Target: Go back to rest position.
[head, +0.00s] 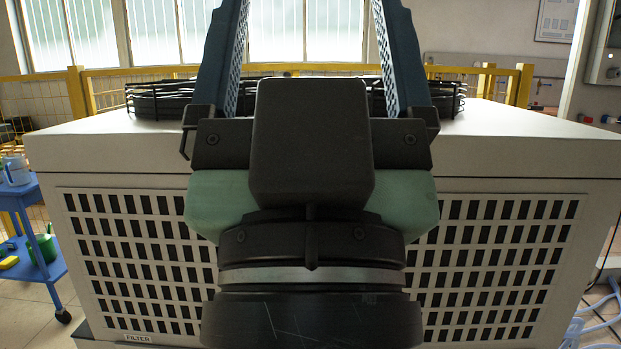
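My gripper (308,22) fills the middle of the head view, seen from behind. Its two blue-grey fingers rise to the top edge of the picture, set wide apart, with nothing visible between them. The fingertips are cut off at the top edge. Behind it stands a large white machine housing (95,140) with a slotted grille on its front and a small "FILTER" label. The gripper body hides the middle of the housing.
A round black wire guard (152,97) lies on the housing's top. Yellow railing (77,95) runs behind. A blue trolley (22,190) with a mug and a green can stands at the left. A wall panel (603,65) is at the right, with pale blue tubing (585,330) low down.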

